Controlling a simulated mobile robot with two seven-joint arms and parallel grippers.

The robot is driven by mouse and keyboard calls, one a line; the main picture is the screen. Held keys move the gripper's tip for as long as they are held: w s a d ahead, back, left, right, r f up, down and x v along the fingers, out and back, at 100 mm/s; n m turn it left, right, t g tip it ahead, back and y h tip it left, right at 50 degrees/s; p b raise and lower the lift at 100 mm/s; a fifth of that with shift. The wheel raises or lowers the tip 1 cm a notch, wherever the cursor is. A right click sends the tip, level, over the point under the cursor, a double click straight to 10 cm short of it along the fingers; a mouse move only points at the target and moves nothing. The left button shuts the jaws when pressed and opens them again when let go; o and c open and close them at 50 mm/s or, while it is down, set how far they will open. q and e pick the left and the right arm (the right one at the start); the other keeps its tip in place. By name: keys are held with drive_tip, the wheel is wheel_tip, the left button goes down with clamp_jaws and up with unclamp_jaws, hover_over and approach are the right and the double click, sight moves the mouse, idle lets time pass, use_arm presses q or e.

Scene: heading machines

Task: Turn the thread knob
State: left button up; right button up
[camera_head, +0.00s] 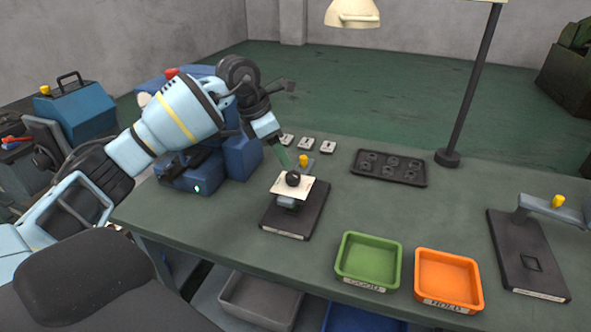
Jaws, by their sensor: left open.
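A small fixture stands on the green table, with a black base (304,218), a pale plate (281,186) and a round black knob (293,179) on the plate. A yellow knob (304,161) shows just behind it on the same fixture. Which of the two is the thread knob I cannot tell. My right gripper is not in view.
A green tray (343,269) and an orange tray (420,285) sit at the front edge. A black tray with round recesses (356,177) lies behind. Another fixture (500,260) with a yellow knob stands at the right. A blue machine (241,160) is behind my left arm.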

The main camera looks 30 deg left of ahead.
sight(293, 175)
use_arm(q)
drive_tip(key=shift+x, duration=3.9)
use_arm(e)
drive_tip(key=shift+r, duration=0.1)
use_arm(q)
drive_tip(key=shift+c, duration=0.5)
